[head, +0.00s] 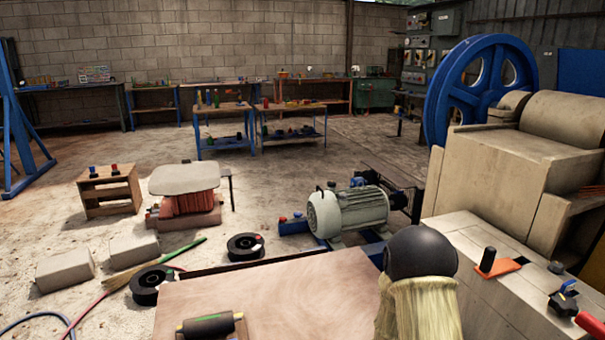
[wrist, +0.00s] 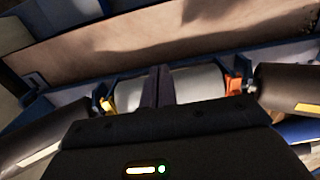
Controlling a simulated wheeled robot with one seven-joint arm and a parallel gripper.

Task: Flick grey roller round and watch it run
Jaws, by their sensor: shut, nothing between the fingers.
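In the wrist view, a light grey roller (wrist: 203,85) lies across the middle. An orange end piece (wrist: 235,80) is at its right and a yellow-orange one (wrist: 107,103) at its left. My gripper (wrist: 158,72) is shut and empty. Its dark fingers cross in front of the grey roller and hide its middle; I cannot tell whether they touch it. In the head view I cannot make out the grey roller or the gripper's fingertips.
Dark rollers flank the grey one at left (wrist: 40,130) and right (wrist: 290,88). A brown belt-like surface (wrist: 190,40) lies beyond. In the head view, a grey motor (head: 347,212) stands mid-floor, the big crusher (head: 500,170) at right, and a dark roller (head: 208,326) at the bottom.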

